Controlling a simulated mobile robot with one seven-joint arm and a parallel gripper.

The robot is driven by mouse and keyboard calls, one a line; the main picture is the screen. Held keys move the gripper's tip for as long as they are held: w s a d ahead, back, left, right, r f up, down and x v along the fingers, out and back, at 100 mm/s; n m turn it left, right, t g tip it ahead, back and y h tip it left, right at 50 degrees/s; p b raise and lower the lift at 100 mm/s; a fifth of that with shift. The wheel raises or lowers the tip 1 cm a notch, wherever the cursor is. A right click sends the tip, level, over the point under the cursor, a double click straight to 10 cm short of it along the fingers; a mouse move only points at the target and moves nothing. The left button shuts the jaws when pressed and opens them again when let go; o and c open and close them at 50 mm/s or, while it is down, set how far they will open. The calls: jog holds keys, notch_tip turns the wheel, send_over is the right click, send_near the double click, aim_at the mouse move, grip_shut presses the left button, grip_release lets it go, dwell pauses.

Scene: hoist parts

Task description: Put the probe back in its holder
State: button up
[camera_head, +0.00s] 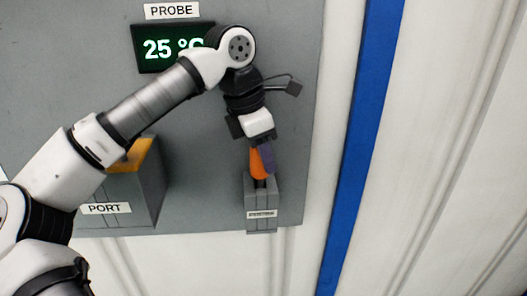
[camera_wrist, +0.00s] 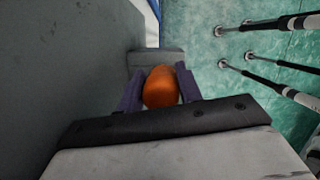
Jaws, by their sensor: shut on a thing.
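The probe has an orange handle (camera_head: 257,163), which is upright with a slight tilt. Its dark lower end meets the top of the grey holder (camera_head: 262,203), a small labelled block at the panel's lower right. How deep the tip sits in the holder cannot be told. My gripper (camera_head: 263,160) is shut on the orange handle, just above the holder. In the wrist view the probe handle (camera_wrist: 160,87) sits between my two purple-grey fingers (camera_wrist: 159,92), with the grey holder top (camera_wrist: 155,57) beyond it.
The grey panel (camera_head: 215,130) carries a display (camera_head: 160,48) reading 25 °C under a PROBE label (camera_head: 172,11). A grey box with an orange top and a PORT label (camera_head: 106,209) stands to the left, partly behind my arm. A blue post (camera_head: 362,120) is at right.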

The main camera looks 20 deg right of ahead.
jog(key=shift+f, duration=0.45)
jog(key=o, duration=1.1)
jog(key=shift+o, duration=0.2)
